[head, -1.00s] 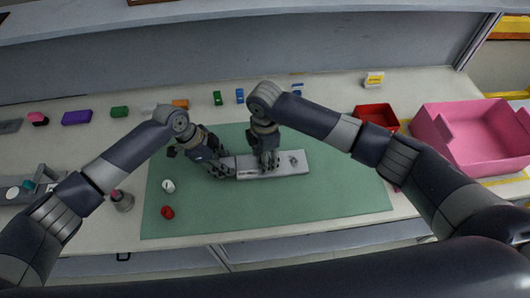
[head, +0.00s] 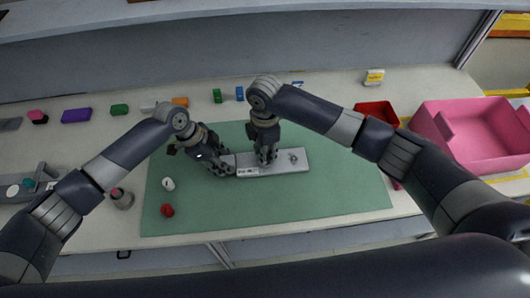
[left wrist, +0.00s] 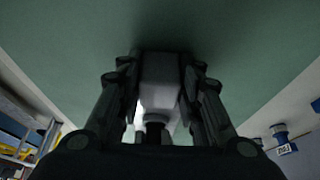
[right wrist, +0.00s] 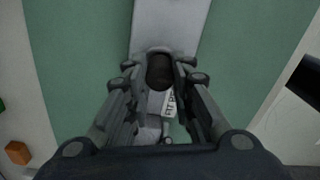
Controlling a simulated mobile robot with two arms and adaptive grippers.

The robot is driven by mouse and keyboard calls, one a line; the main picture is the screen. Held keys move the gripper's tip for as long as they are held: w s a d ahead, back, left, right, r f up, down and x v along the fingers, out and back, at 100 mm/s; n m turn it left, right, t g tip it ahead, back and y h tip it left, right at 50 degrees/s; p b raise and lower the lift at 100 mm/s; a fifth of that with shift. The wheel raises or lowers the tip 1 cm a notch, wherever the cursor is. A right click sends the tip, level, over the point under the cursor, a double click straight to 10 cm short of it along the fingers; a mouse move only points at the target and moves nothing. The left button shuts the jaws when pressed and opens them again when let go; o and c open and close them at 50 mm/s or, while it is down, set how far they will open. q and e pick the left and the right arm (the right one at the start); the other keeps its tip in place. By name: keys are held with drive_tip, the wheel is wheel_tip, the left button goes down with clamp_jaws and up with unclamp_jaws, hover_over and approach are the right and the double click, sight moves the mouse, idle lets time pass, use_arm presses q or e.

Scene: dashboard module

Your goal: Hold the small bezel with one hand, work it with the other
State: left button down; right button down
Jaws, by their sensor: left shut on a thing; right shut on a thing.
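The small bezel (head: 292,168) is a flat, light grey bar lying on the green mat (head: 330,195), with a small round feature toward its right end. My left gripper (head: 226,168) is shut on the bezel's left end; in the left wrist view the bezel (left wrist: 161,80) sits between its fingers. My right gripper (head: 265,160) comes down from above on the bezel's middle. In the right wrist view its fingers are shut around a dark round part (right wrist: 160,70), like a knob, on the bezel. A white printed label (right wrist: 170,103) shows beside it. The fingers hide part of the contact.
A white piece (head: 168,184) and a red piece (head: 167,210) lie on the mat's left. A red bin (head: 377,109) and a large pink bin (head: 475,130) stand at right. Several coloured blocks line the table's back. The mat's right side is clear.

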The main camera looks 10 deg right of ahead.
use_arm(q)
drive_tip(key=shift+f, duration=0.1)
use_arm(e)
drive_tip(key=shift+r, duration=2.3)
use_arm(q)
drive_tip(key=shift+a, duration=0.1)
drive_tip(key=c, duration=1.1)
unclamp_jaws()
drive_tip(key=shift+o, duration=0.2)
drive_tip(key=v, duration=1.2)
use_arm(e)
drive_tip(key=shift+s+f, duration=0.1)
